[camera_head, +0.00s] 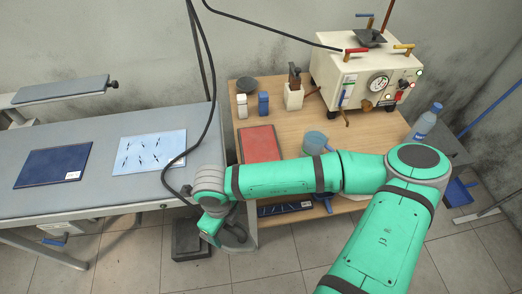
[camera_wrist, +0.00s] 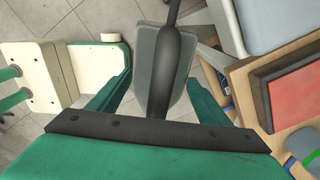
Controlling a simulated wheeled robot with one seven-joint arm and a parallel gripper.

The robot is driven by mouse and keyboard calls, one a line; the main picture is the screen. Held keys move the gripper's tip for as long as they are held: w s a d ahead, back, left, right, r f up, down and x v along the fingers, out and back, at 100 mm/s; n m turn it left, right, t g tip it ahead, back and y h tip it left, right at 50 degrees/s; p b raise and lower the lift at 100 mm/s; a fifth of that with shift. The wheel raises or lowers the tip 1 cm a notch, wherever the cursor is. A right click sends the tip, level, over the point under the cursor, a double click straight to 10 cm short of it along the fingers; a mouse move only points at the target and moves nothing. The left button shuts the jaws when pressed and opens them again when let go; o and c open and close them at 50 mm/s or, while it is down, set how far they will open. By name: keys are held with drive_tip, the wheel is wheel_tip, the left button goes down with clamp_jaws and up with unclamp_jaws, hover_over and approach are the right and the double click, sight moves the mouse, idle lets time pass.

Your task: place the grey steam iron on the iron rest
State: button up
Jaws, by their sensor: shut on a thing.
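The grey steam iron (camera_wrist: 145,65) is between my gripper's fingers in the wrist view, with its dark handle running along the middle. My gripper (camera_wrist: 158,98) is shut on the iron, and its lower body hides part of the handle. In the head view my gripper (camera_head: 212,232) hangs low in front of the gap between the ironing board and the wooden table. The iron is mostly hidden there. A flat red pad with a dark edge (camera_head: 260,145), which looks like the iron rest, lies bare on the table, also at right in the wrist view (camera_wrist: 296,90).
The grey ironing board (camera_head: 95,195) holds a navy folder (camera_head: 53,167) and a light blue sheet (camera_head: 148,152). A cream steam unit (camera_head: 365,80), small bottles (camera_head: 263,103) and a blue-grey cup (camera_head: 314,143) stand on the table (camera_head: 232,80). A black hose (camera_head: 210,100) hangs down beside the pad.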

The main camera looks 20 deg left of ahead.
drive_tip(key=s+a+r+m, duration=0.4)
drive_tip(key=a+r+m, duration=0.1)
drive_tip(key=r, duration=0.4)
drive_tip(key=s+a+r+m, duration=0.3)
drive_tip(key=a+r+m, duration=0.2)
drive_tip(key=r, duration=0.5)
drive_tip(key=shift+s+a+r, duration=0.3)
drive_tip(key=shift+s+a, duration=0.05)
drive_tip(key=shift+a, duration=0.4)
